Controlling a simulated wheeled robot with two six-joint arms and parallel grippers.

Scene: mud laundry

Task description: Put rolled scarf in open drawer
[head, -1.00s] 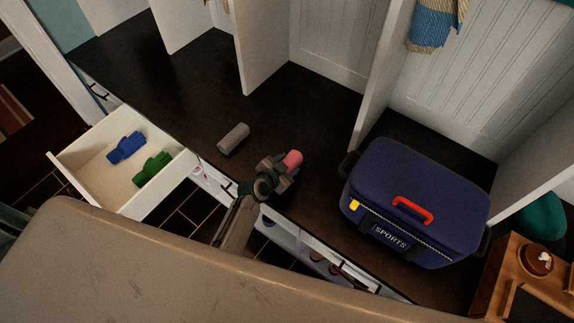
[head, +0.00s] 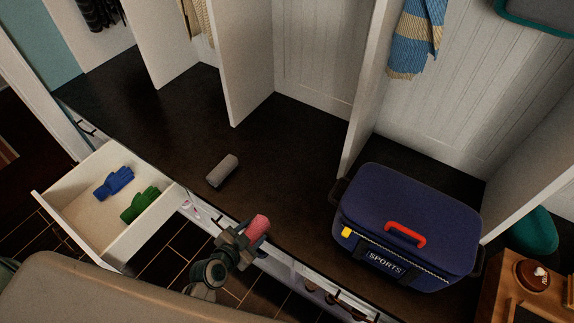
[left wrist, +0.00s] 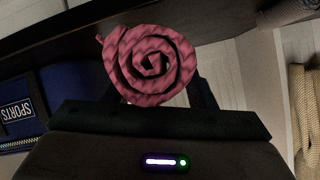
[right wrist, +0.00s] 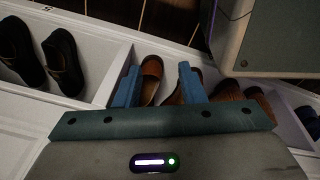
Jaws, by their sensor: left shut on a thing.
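My left gripper (head: 236,246) is shut on a pink rolled scarf (head: 258,228) and holds it around the front edge of the dark bench. In the left wrist view the scarf's spiral end (left wrist: 152,65) faces the camera and covers much of the fingers. The open drawer (head: 135,245) is pulled out at the left, apart from the gripper. A blue glove (head: 115,182) and a green glove (head: 140,204) lie in it, with bare floor around them. My right gripper (right wrist: 159,80) is open and empty, its blue fingers apart; it is outside the head view.
A grey roll (head: 222,170) lies on the dark bench (head: 290,170). A navy sports bag (head: 405,220) stands at the right. White dividers (head: 245,65) rise behind. Brown shoes (right wrist: 150,78) sit in a white cubby beyond my right fingers.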

